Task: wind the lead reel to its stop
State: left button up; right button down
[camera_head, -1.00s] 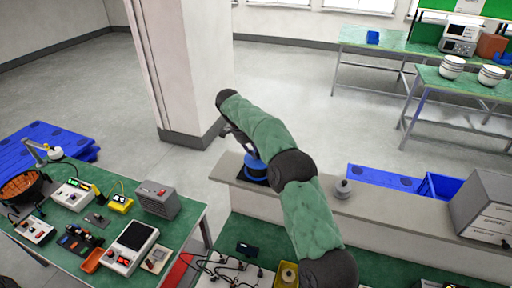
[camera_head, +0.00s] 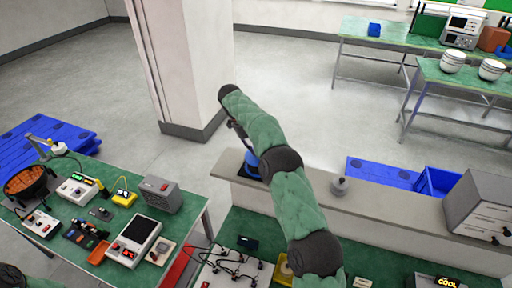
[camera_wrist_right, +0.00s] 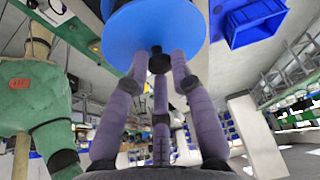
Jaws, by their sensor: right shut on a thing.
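The blue lead reel (camera_head: 251,165) sits on the grey ledge, largely hidden behind my right arm in the head view. In the right wrist view its round blue disc (camera_wrist_right: 135,30) fills the top middle. My right gripper (camera_wrist_right: 158,62) has its purple fingers closed around a small dark knob on the disc. In the head view the right gripper (camera_head: 240,133) is small and partly covered by the arm. How far the reel is wound cannot be seen. My left gripper is not in view.
The grey ledge (camera_head: 400,207) also carries a small grey knobbed object (camera_head: 340,187) and a grey drawer cabinet (camera_head: 482,203). A green bench (camera_head: 190,215) with instruments stands at left. A blue bin (camera_head: 438,183) lies behind the ledge. A white pillar (camera_head: 190,60) rises behind my arm.

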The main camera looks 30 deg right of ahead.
aim_at(250, 155)
jog(key=c, duration=1.1)
grip_release()
jog(key=shift+d, duration=0.1)
jog(key=shift+o, duration=0.2)
jog(key=shift+v, duration=3.1)
jog(key=shift+w+a+r, duration=0.1)
jog(key=shift+a+r, duration=0.1)
jog(key=shift+r, duration=0.35)
